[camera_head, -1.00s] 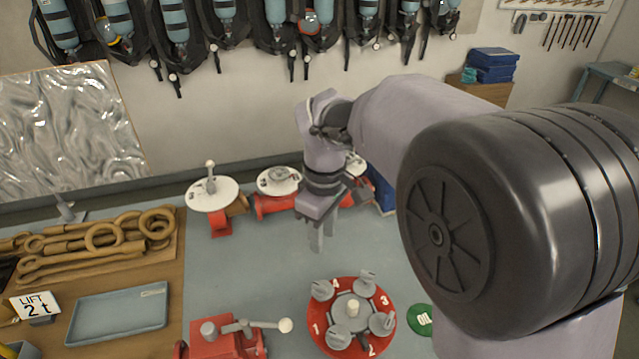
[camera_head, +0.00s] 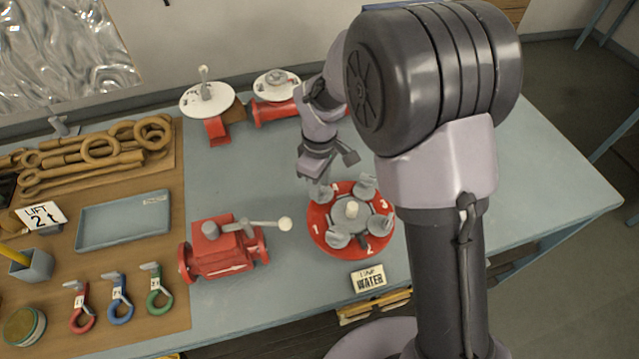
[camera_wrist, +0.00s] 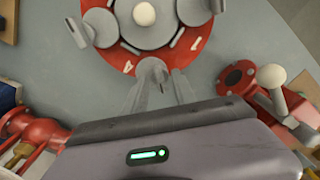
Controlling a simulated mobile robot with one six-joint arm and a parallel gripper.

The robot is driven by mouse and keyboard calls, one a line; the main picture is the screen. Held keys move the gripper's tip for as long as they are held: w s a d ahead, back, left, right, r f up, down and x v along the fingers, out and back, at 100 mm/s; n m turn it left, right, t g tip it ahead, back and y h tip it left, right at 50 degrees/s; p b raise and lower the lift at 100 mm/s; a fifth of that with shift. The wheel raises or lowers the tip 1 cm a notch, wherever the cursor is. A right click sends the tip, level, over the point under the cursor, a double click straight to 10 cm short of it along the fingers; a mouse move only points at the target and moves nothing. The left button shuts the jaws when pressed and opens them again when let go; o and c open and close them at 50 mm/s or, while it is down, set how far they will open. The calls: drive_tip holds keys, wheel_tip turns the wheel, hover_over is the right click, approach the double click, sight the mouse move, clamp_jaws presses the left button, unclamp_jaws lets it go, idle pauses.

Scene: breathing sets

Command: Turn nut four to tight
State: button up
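The red round flange (camera_head: 325,237) lies on the bench with grey wing nuts around a grey hub with a pale knob (camera_head: 352,209). Painted numbers mark its rim. The wing nut next to the 4 (camera_head: 321,193) is at the upper left of the flange. My gripper (camera_head: 318,178) reaches down to this nut from above. In the wrist view the two fingers (camera_wrist: 158,92) stand on either side of the nut (camera_wrist: 151,73), with a gap showing between them. Whether they touch it is unclear.
A red valve (camera_head: 222,249) with a white-knobbed lever stands left of the flange. Two white-topped red fittings (camera_head: 207,99) stand behind. A WATER sign (camera_head: 368,278) lies in front. A blue tray (camera_head: 124,220) and wooden tool board are at left. The bench is clear at right.

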drive_tip(key=shift+c, duration=0.2)
clamp_jaws()
drive_tip(key=m+b, duration=0.1)
drive_tip(key=m, duration=0.4)
drive_tip(key=m+b, duration=0.1)
drive_tip(key=m, duration=0.3)
drive_tip(key=m+b, duration=0.1)
drive_tip(key=m, duration=0.3)
drive_tip(key=shift+m+b, duration=0.95)
drive_tip(key=shift+m, duration=1.25)
drive_tip(key=shift+r, duration=0.1)
